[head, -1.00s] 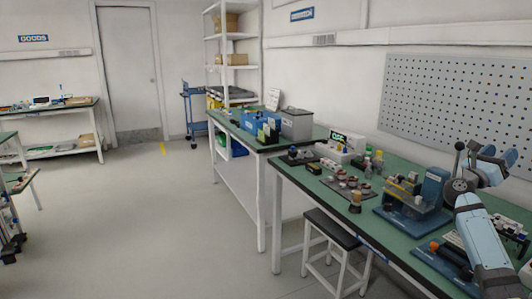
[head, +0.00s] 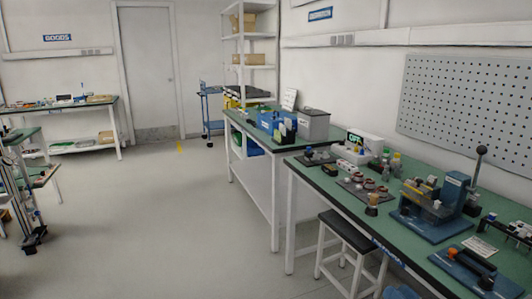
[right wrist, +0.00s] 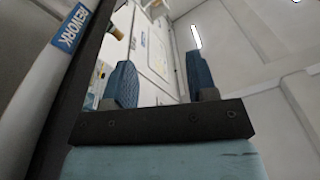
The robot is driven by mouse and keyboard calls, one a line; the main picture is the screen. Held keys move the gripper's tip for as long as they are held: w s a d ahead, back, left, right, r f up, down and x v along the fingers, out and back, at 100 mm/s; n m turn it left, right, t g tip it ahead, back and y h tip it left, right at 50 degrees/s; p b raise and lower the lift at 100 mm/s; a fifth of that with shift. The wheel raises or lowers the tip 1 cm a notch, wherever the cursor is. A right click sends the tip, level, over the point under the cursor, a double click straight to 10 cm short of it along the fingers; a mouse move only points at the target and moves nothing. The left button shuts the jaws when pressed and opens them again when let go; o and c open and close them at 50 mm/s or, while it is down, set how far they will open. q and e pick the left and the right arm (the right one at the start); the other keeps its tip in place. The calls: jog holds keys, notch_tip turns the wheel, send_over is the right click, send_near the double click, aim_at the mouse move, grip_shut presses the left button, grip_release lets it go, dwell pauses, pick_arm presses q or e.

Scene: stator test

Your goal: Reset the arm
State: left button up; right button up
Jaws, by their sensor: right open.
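My right gripper (right wrist: 160,78) shows in the right wrist view with its two blue ribbed fingers spread apart and nothing between them. It is beside a bench edge that carries a blue REWORK label (right wrist: 75,28). In the head view only a small blue-grey piece of my right arm or gripper (head: 401,292) shows at the bottom edge, in front of the bench and near the stool. My left gripper is in neither view.
The green-topped bench (head: 412,245) on the right holds a blue lever fixture (head: 452,195), a small display device (head: 362,146) and several small parts. A stool (head: 348,232) stands at its front. A pegboard (head: 465,105) hangs behind. Open floor (head: 170,225) lies to the left.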

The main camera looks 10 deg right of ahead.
jog(key=s+a+f+n+g+h, duration=0.1)
jog(key=s+a+f+n+g, duration=0.45)
jog(key=s, duration=0.55)
jog(key=s+a+f+n+g, duration=0.35)
jog(key=s+a+f, duration=0.35)
jog(key=s, duration=0.5)
jog(key=w+a+r+m+t, duration=0.2)
jog(key=a+m+t, duration=0.15)
jog(key=a, duration=0.45)
pick_arm(q)
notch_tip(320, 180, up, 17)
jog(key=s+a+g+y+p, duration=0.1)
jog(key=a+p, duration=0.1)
jog(key=p, duration=2.5)
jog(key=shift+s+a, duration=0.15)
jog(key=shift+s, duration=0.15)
pick_arm(e)
notch_tip(320, 180, up, 16)
jog(key=s+d+g+h, duration=0.1)
jog(key=d, duration=0.1)
jog(key=shift+s+d+r+m+g, duration=0.2)
jog(key=shift+d+m+g, duration=0.05)
jog(key=shift+m+g, duration=0.1)
